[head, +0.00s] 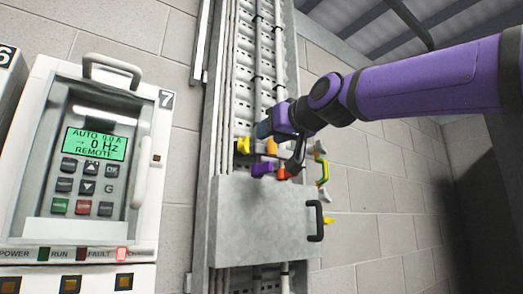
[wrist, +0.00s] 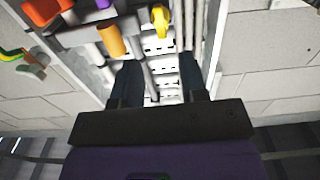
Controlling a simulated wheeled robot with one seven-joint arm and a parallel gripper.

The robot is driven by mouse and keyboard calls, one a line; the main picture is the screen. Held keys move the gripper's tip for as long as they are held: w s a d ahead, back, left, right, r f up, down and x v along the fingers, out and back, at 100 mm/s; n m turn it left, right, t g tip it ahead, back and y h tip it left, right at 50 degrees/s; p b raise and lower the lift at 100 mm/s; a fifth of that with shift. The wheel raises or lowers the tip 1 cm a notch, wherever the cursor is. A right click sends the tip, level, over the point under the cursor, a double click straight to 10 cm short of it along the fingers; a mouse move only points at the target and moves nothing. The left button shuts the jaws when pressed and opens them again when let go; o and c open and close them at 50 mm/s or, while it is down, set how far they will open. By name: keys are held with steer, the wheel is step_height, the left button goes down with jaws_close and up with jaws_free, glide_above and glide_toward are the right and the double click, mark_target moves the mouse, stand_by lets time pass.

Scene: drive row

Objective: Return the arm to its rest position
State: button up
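My purple arm (head: 425,83) reaches in from the right in the head view, held out toward the wall channel. My gripper (head: 280,148) is in front of the channel, close to several coloured fittings. In the wrist view my gripper (wrist: 160,78) has its two dark fingers apart, with nothing held between them. Pipes and the slotted backing show beyond the gap. A yellow fitting (wrist: 160,20) and an orange one (wrist: 111,40) are beyond the fingertips. I cannot tell from the head view whether the gripper touches any fitting.
The metal channel (head: 219,130) carries vertical pipes. A grey cover panel (head: 255,225) with a black handle (head: 315,221) is below the gripper. A yellow-green handle (head: 323,172) juts out right. Drive cabinet 7 (head: 150,190) stands left, showing 0 Hz and one bright red lamp.

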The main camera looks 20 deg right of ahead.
steer(key=shift+f, duration=0.1)
steer(key=s+d+f+g+h, duration=0.1)
steer(key=s+f+g, duration=0.3)
steer(key=f, duration=1)
steer(key=s+d+f+m+g+h, duration=0.1)
steer(key=s+f+g, duration=0.3)
steer(key=s+f, duration=0.4)
steer(key=s+d+f+m+g+h, duration=0.1)
steer(key=s+f+g, duration=0.3)
steer(key=f, duration=1.7)
steer(key=s+d, duration=0.1)
steer(key=s, duration=0.2)
steer(key=shift+d+f, duration=0.3)
steer(key=shift+d, duration=0.05)
